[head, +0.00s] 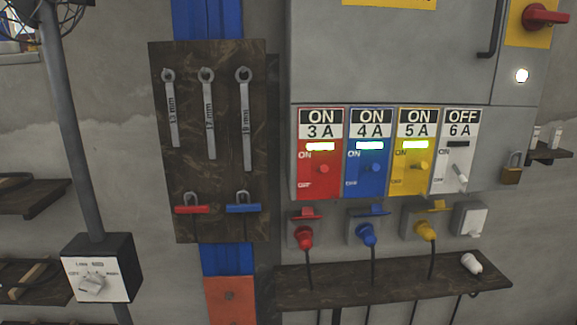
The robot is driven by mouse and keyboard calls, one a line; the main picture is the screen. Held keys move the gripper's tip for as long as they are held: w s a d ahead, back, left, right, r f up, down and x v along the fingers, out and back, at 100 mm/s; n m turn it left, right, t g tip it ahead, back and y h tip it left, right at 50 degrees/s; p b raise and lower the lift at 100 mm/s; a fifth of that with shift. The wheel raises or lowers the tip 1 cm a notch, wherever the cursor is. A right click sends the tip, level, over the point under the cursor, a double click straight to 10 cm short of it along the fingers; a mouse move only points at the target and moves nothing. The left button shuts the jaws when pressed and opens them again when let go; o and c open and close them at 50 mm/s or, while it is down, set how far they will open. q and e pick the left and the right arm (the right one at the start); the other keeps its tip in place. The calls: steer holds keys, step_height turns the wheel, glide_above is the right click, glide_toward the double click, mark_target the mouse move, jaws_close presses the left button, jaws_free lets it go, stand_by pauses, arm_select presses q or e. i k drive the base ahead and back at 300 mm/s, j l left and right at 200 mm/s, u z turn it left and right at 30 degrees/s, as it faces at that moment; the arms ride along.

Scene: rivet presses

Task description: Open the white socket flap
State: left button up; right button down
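The white socket (470,219) sits at the right end of the socket row, under the white "OFF 6A" switch panel (457,151). Its flap looks shut over the socket face. The red (303,232), blue (367,233) and yellow (426,228) sockets to its left have raised flaps and plugs in them. A loose white plug (471,263) lies on the dark shelf just below the white socket. Neither of my grippers shows in the head view.
A dark shelf (400,284) juts out under the sockets, with cables hanging past it. A wrench board (212,185) with red and blue padlock hooks hangs to the left. A padlock (511,174) and red rotary handle (545,17) are at the right. A pole with a dial box (112,252) stands at left.

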mark_target(474, 219)
steer(key=l+z, duration=0.1)
steer(key=l, duration=0.45)
steer(key=l+z, duration=0.15)
steer(key=l, duration=0.45)
steer(key=i+l+z, duration=0.1)
steer(key=l, duration=0.45)
steer(key=i+l+z, duration=0.1)
steer(key=l, duration=0.45)
